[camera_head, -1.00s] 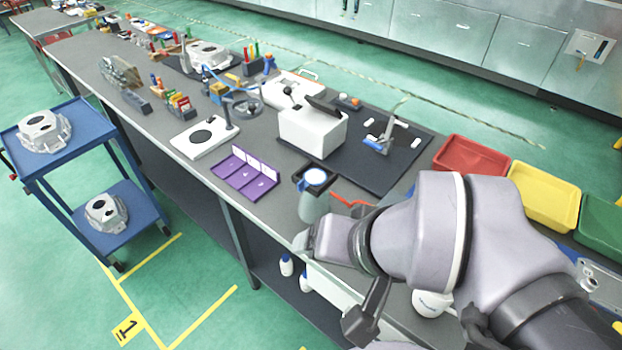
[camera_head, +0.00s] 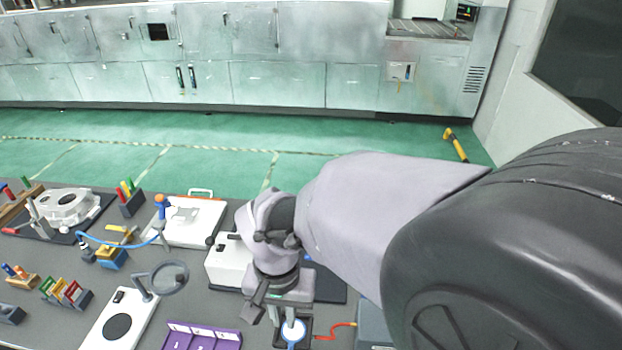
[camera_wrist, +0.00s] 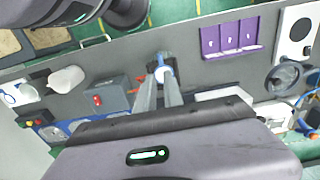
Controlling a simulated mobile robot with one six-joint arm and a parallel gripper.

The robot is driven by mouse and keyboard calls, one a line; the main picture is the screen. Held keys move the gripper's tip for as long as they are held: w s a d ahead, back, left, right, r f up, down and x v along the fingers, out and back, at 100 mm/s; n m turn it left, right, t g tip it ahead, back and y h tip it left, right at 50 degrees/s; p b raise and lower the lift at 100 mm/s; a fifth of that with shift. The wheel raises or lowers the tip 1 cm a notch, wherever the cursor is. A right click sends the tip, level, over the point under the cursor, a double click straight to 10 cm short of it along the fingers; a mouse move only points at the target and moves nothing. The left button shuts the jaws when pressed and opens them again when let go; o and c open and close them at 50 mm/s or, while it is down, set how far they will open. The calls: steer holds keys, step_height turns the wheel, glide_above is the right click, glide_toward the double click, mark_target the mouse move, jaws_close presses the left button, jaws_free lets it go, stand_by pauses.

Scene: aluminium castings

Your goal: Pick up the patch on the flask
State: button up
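A round white patch with a blue edge (camera_head: 293,330) shows at the front of the bench in the head view, over a small dark base. In the wrist view the white patch (camera_wrist: 167,75) lies at the far end of my two fingers. My gripper (camera_wrist: 161,72) points down over it, with a visible gap between its fingers. The fingers look open around or just above the patch; I cannot tell if they touch it. In the head view my gripper (camera_head: 283,314) is right behind the patch. The flask body under the patch is hidden or too small to make out.
A purple tray (camera_head: 202,338) stands left of the patch, and a red-handled tool (camera_head: 336,328) lies to its right. A white box (camera_head: 228,262) stands behind my wrist. A grey box with a red button (camera_wrist: 103,98) is close by in the wrist view.

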mark_target(289, 349)
step_height(289, 349, down, 15)
steer(key=b, duration=0.3)
steer(key=shift+b, duration=0.35)
steer(key=shift+r, duration=0.1)
jaws_close()
steer(key=shift+r, duration=0.1)
